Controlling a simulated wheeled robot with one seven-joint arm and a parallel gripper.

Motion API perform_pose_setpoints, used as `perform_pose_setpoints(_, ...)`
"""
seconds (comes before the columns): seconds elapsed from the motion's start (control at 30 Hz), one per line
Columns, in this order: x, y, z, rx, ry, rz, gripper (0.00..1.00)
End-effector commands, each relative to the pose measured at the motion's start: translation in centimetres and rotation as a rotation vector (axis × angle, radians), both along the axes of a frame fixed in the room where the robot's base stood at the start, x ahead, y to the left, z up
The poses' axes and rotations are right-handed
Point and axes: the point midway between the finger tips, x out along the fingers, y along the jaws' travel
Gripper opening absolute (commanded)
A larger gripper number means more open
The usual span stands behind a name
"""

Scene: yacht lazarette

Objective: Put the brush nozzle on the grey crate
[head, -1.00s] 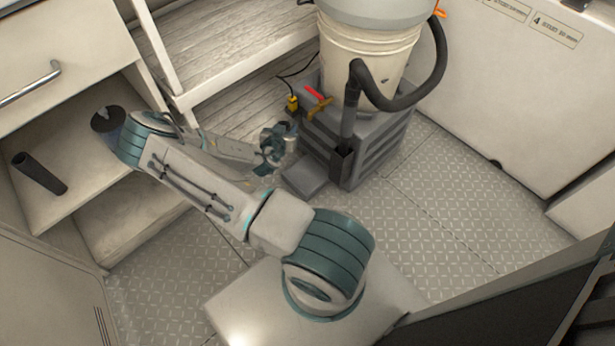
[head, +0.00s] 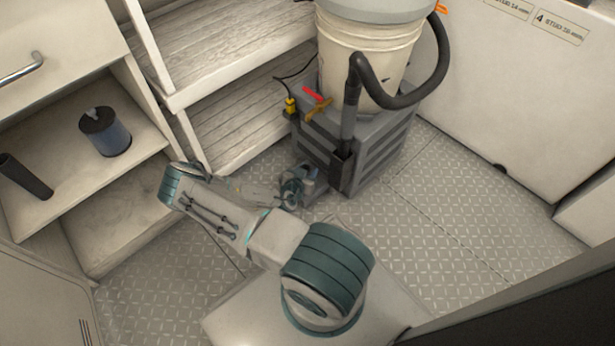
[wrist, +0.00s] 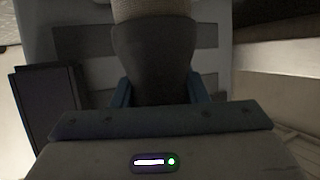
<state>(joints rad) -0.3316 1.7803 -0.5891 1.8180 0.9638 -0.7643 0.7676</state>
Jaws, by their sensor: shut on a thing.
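In the wrist view my gripper (wrist: 157,95) is shut on the brush nozzle (wrist: 150,55), a dark, tapering piece with a pale tan textured part at the top edge. In the head view my gripper (head: 295,188) is low, at the left front of the grey crate (head: 378,150); the nozzle cannot be made out there. The grey slatted side of the crate shows behind the nozzle in the wrist view (wrist: 75,45). I cannot tell whether the nozzle touches it.
A cream bucket (head: 365,55) stands on the crate, with a black hose (head: 400,102) and dark holder (head: 342,165) at its front. A red-handled valve (head: 315,98) lies at its left. Shelves hold a filter cartridge (head: 105,132) and black tube (head: 25,178). Floor is clear at right (head: 450,210).

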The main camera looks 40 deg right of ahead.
Motion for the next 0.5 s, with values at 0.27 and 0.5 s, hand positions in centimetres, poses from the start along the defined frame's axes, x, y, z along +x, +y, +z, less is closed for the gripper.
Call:
perform_pose_setpoints(0.27, 0.0, 0.0, -2.2, 0.0, 0.001, 0.0, 0.17)
perform_pose_setpoints(0.5, 0.0, 0.0, -2.7, 0.0, 0.001, 0.0, 0.17)
